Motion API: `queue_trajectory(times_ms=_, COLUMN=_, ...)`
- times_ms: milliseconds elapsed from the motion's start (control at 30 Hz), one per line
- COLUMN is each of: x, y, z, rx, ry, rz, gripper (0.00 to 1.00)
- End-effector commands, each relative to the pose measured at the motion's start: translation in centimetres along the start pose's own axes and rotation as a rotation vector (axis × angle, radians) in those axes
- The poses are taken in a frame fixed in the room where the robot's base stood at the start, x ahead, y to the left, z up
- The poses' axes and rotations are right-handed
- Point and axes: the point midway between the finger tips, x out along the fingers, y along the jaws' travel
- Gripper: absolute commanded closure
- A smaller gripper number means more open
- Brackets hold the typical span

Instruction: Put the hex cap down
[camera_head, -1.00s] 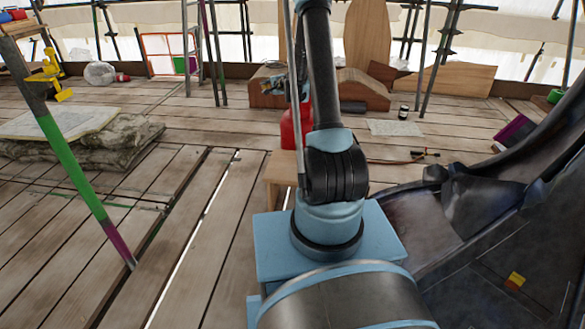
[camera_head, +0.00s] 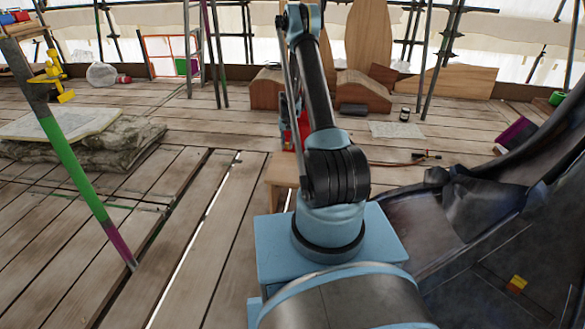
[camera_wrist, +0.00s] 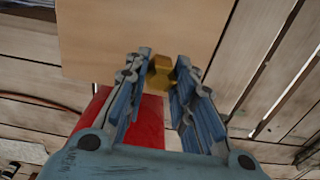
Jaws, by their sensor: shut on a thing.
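The hex cap (camera_wrist: 161,74) is a small gold-coloured piece between the fingertips of my gripper (camera_wrist: 160,82) in the wrist view. My gripper is shut on it, with a blue finger on each side. A light wooden surface (camera_wrist: 110,35) lies behind the cap in that view; I cannot tell whether the cap touches it. In the head view, a wooden stool or small table (camera_head: 281,168) stands behind my arm's base. The hex cap cannot be made out in the head view, and my gripper is mostly hidden behind my arm there.
A red object (camera_wrist: 140,122) is below the wooden surface in the wrist view. In the head view, a dark curved structure (camera_head: 470,240) fills the right side. A green and purple pole (camera_head: 75,170) stands at left. Plank floor (camera_head: 190,220) is clear between.

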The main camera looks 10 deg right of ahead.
Motion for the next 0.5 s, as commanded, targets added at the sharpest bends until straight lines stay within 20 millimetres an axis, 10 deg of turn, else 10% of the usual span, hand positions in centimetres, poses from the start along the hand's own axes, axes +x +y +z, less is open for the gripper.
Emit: queue_trajectory(times_ms=500, x=6.1, y=0.1, z=0.0, rx=0.000, ry=0.001, rz=0.002, gripper=1.00)
